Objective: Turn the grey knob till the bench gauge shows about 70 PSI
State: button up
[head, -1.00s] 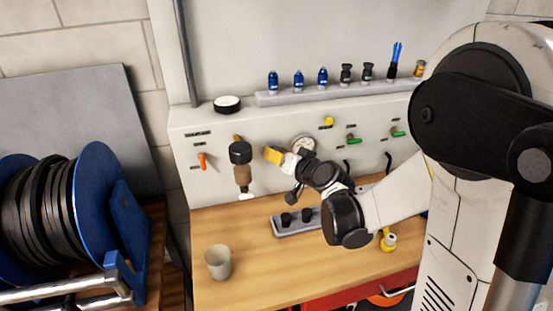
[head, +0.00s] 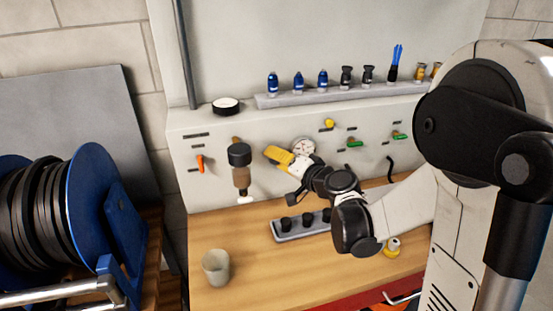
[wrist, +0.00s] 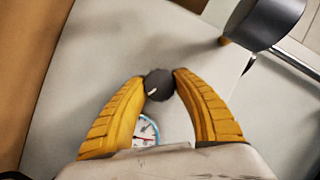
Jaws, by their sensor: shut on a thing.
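The grey knob (wrist: 159,85) is dark and round with a pale pointer mark. In the wrist view it sits between the yellow fingertips of my gripper (wrist: 160,80), which is shut on it. In the head view my gripper (head: 276,156) is at the panel and its fingers hide the knob. The bench gauge (wrist: 146,131) has a white face with red and blue marks, and its lower part is hidden by my gripper. It also shows in the head view (head: 303,145), just right of the fingers. Its reading is too small to tell.
A filter unit with a black cap (head: 239,154) stands close left of my gripper. An orange lever (head: 200,163), a yellow knob (head: 328,124) and green levers (head: 354,143) are on the panel. A cup (head: 216,266) and a grey tray (head: 282,236) stand on the bench.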

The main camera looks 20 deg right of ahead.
jog(key=o, duration=0.9)
jog(key=shift+a, duration=0.15)
jog(key=shift+o, duration=0.2)
jog(key=shift+s, duration=0.1)
jog(key=v, duration=1.1)
jog(key=shift+s, duration=0.35)
